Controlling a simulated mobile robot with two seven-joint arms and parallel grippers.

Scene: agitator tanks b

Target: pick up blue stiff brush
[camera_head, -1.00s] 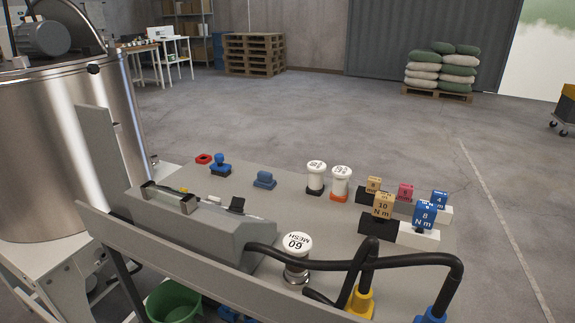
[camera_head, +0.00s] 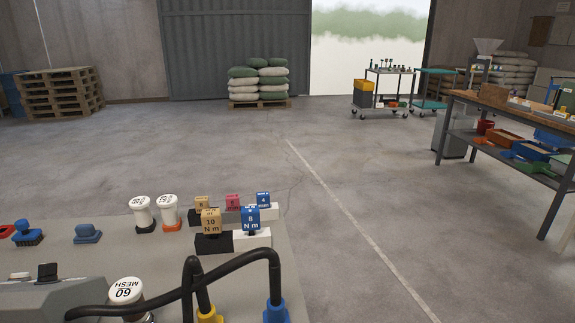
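A blue knobbed block with a dark underside (camera_head: 27,233) stands at the left of the grey bench top (camera_head: 150,257); it looks like a brush. A lower blue block (camera_head: 88,234) sits to its right. Both are small here, and I cannot tell for certain which is the stiff brush. Neither of my grippers is in view.
A workbench (camera_head: 497,111) stands right, a trolley (camera_head: 386,88) farther back. The floor between is open.

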